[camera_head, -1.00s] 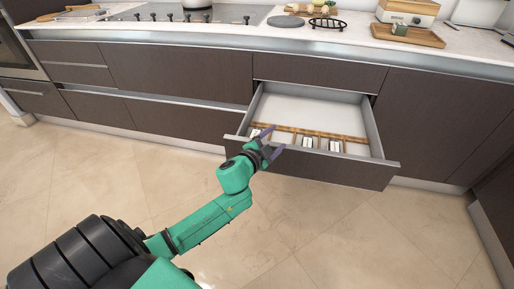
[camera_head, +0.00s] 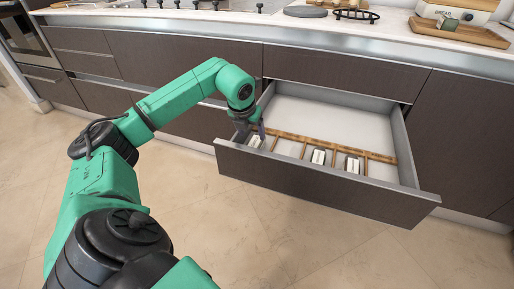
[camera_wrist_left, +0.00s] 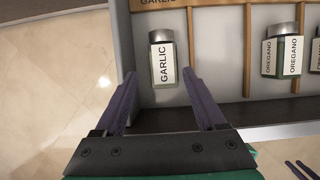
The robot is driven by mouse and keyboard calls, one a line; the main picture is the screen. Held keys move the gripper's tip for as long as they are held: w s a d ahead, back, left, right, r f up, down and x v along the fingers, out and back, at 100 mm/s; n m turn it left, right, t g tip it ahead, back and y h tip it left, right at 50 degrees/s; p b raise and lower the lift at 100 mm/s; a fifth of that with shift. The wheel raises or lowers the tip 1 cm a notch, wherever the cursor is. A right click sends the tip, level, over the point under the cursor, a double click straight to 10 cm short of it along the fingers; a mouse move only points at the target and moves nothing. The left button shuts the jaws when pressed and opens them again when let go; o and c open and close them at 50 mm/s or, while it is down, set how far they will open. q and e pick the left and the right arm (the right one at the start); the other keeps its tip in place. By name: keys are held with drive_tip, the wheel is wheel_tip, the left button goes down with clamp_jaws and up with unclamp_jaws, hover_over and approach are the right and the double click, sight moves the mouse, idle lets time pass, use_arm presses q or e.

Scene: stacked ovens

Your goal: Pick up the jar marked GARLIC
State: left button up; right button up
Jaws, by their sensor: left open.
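The jar marked GARLIC (camera_wrist_left: 163,62) lies in the end compartment of the open drawer, with a grey lid and a white label. It also shows small in the head view (camera_head: 255,141), partly beside my gripper. My left gripper (camera_head: 254,129) points down into the drawer's left front corner. In the wrist view its two purple fingers (camera_wrist_left: 164,88) are spread, one to each side of the jar's lower end, with nothing held. Whether the fingertips are level with the jar cannot be told. My right gripper is not in view.
The drawer (camera_head: 310,181) has a wooden divider (camera_head: 334,148) with compartments. The drawer's back part is empty.

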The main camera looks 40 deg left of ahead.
sight(256, 141)
use_arm(q)
drive_tip(key=x, duration=0.4)
drive_tip(key=b+x, duration=0.1)
drive_tip(key=x, duration=0.2)
drive_tip(key=shift+w+d+f, duration=0.2)
drive_tip(key=shift+w+f, duration=0.05)
drive_tip(key=shift+f, duration=0.05)
drive_tip(key=shift+r, duration=0.1)
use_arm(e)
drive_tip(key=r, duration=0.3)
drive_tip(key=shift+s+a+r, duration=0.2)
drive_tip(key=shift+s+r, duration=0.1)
use_arm(q)
clamp_jaws()
